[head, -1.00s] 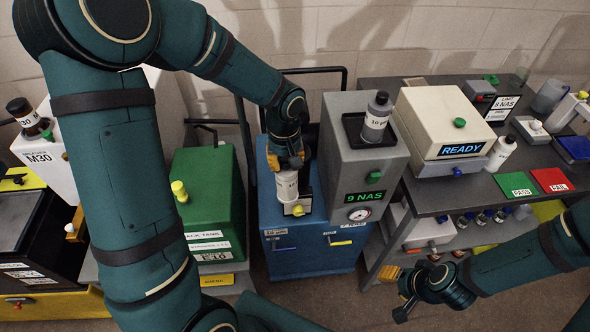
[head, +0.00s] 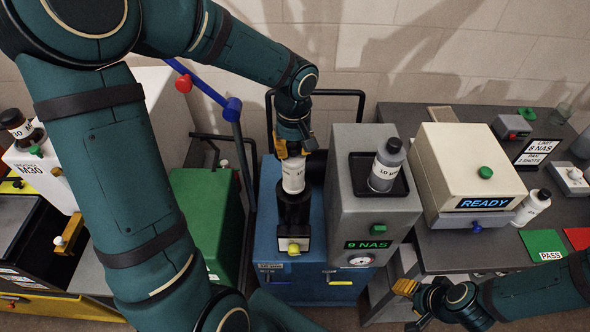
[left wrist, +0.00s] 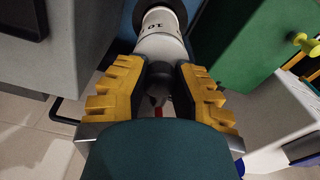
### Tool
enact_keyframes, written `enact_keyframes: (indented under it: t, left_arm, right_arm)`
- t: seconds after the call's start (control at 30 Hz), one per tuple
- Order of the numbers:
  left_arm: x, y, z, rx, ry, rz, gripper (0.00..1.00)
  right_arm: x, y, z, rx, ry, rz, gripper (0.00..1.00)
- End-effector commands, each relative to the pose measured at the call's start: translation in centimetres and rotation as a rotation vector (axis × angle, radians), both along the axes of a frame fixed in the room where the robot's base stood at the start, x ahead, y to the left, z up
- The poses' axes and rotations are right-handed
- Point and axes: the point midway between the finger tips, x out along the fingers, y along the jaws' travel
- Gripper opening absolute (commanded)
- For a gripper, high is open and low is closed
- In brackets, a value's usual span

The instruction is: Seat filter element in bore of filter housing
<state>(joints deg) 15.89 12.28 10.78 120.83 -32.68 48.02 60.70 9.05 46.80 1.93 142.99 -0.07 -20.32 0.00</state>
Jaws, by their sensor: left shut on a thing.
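The filter element (head: 293,176) is a white cylinder with a dark "10" label. My left gripper (head: 291,147) is shut on its top end from above and holds it upright. The filter housing (head: 294,213) is a black cylinder on the blue cart, directly below the element. The element's lower end meets the housing's top in the head view; I cannot tell whether it is inside the bore. In the left wrist view the element (left wrist: 162,45) lies beyond the yellow fingers, with a dark knob between them. My right gripper (head: 405,288) is at the lower right, away from the housing.
A grey counter unit (head: 361,215) reading "9 NAS" stands close to the right of the housing, with a bottle (head: 386,165) on top. A green tank (head: 203,215) is to the left. A yellow valve knob (head: 293,248) sits in front of the housing.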

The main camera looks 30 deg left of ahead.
Motion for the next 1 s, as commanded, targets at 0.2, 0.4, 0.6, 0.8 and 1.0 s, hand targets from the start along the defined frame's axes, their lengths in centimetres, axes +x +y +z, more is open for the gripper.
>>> enact_keyframes:
  t: [0.2,0.4,0.6,0.8,1.0]
  left_arm:
    - [0.0,0.0,-1.8,-0.001,0.001,0.001,0.0]
    - [0.0,0.0,-5.2,0.0,0.001,0.0,0.0]
    - [0.0,0.0,-5.6,0.0,-0.001,0.0,0.0]
    - [0.0,0.0,-5.7,0.0,-0.001,0.0,0.0]
    - [0.0,0.0,-6.1,0.0,-0.001,0.0,0.0]
  right_arm:
    - [0.0,0.0,-0.6,0.0,-0.001,-0.001,0.47]
    - [0.0,0.0,-2.4,-0.001,-0.001,-0.004,0.47]
    - [0.0,0.0,-2.5,-0.002,-0.001,-0.005,0.47]
    - [0.0,0.0,-2.7,-0.002,-0.001,-0.005,0.47]
    - [0.0,0.0,-3.3,-0.003,-0.001,-0.005,0.47]
